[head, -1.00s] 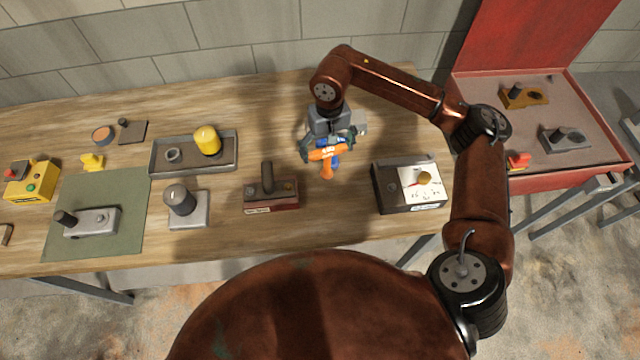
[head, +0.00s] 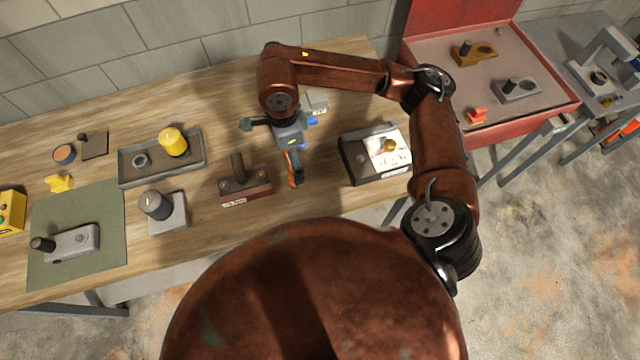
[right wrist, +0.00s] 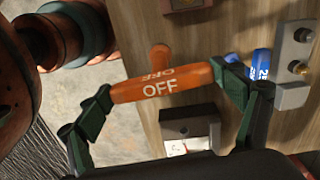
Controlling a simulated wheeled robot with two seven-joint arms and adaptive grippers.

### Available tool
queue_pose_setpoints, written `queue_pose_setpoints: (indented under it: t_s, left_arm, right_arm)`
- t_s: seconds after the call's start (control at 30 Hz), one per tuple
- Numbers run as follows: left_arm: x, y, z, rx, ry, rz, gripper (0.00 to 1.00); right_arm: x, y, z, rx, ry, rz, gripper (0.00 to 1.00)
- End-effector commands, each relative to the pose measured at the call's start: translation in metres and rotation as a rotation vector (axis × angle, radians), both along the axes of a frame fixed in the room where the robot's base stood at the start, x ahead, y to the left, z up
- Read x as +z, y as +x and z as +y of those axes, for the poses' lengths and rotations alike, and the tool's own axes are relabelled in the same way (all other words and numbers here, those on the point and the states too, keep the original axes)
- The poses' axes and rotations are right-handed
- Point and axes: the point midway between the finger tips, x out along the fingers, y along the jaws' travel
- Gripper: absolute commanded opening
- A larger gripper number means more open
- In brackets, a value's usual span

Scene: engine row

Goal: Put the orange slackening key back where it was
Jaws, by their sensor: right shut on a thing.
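The orange slackening key (right wrist: 160,87) is T-shaped, and its crossbar reads "OFF". My right gripper (head: 293,165) is shut on this crossbar, with one finger at each end in the right wrist view (right wrist: 165,95). The key's stem (right wrist: 160,58) points away from the gripper. In the head view only a narrow orange strip of the key (head: 291,172) shows below the gripper, over the table between the dark red block (head: 246,184) and the dark block with a white card (head: 357,160). I cannot tell its height above the table. My left gripper is not in view.
A blue key (right wrist: 262,62) lies by a grey block with brass knobs (right wrist: 292,45), close to the right finger in the wrist view. A grey tray (head: 130,180) with a yellow cylinder stands left. A red toolbox (head: 545,115) is on the right.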

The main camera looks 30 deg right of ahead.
Motion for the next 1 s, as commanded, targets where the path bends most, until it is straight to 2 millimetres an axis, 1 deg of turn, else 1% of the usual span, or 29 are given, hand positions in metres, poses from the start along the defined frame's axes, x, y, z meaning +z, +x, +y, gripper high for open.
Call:
queue_pose_setpoints:
  t_s: [0.03, 0.53, 1.0]
  left_arm:
    - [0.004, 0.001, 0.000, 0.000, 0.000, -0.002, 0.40]
    - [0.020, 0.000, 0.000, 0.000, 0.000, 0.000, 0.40]
    - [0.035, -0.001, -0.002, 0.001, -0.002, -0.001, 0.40]
  right_arm:
    - [0.005, -0.007, 0.002, -0.089, -0.001, 0.001, 0.53]
    - [0.028, -0.066, 0.009, -1.076, -0.032, 0.010, 0.53]
    - [0.047, -0.117, 0.006, -1.999, -0.043, 0.006, 0.53]
